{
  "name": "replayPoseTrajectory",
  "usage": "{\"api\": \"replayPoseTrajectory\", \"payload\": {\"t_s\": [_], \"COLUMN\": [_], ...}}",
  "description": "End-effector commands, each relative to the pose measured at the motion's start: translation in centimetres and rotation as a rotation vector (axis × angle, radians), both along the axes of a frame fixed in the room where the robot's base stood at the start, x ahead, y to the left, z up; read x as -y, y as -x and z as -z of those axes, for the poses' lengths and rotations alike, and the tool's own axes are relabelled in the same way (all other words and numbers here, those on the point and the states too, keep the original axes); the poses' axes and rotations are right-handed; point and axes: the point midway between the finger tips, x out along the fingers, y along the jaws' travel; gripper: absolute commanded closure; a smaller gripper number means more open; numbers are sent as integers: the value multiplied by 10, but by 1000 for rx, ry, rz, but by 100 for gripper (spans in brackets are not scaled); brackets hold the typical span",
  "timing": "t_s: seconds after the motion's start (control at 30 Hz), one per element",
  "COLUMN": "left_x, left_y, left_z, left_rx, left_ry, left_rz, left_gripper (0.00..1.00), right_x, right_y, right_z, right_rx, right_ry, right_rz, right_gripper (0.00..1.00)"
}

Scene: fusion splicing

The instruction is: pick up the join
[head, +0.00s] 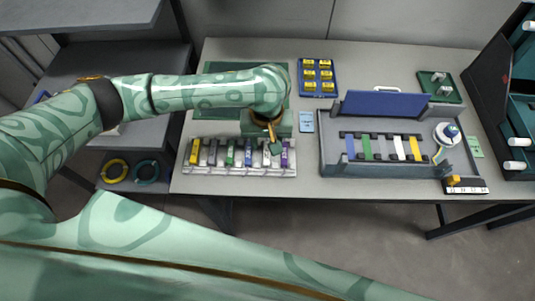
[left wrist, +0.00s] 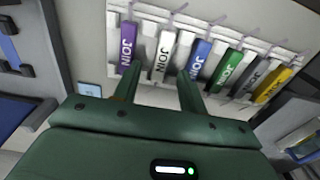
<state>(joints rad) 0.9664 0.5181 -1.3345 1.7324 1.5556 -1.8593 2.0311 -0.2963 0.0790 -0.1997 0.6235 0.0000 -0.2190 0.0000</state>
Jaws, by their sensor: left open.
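A pale rack (head: 240,171) near the table's front edge holds a row of upright joins: yellow (head: 194,152), grey (head: 212,153), green (head: 231,153), blue (head: 248,153), white (head: 266,158) and purple (head: 285,154). My left gripper (head: 272,146) is over the right part of this row, with its fingers pointing down. In the left wrist view the gripper (left wrist: 160,78) is open. The white join (left wrist: 164,56) lies between the fingertip lines, with the purple join (left wrist: 128,48) to the left and the blue join (left wrist: 199,57) to the right. I cannot tell how far the fingertips are above them. My right gripper is not in view.
A grey tray (head: 380,170) with coloured strips and a raised blue lid (head: 385,105) stands to the right. A blue tray of yellow blocks (head: 318,90) is behind. A white reel (head: 447,133) and a green tray (head: 440,97) are farther right. Table between rack and grey tray is clear.

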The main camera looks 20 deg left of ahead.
Motion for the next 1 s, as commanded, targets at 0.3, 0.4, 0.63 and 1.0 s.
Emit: {"api": "replayPoseTrajectory", "payload": {"t_s": [0.3,0.4,0.63,1.0], "left_x": [0,0,0,0], "left_y": [-1,-1,0,-1], "left_z": [22,22,22,7], "left_rx": [3,3,2,5], "left_ry": [0,0,-1,0], "left_rz": [0,0,0,0], "left_gripper": [58,75,100,100], "right_x": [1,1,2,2], "right_y": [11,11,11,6], "right_z": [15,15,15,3], "right_rx": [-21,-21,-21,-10], "right_ry": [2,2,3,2], "right_rz": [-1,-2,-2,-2], "right_gripper": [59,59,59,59]}}
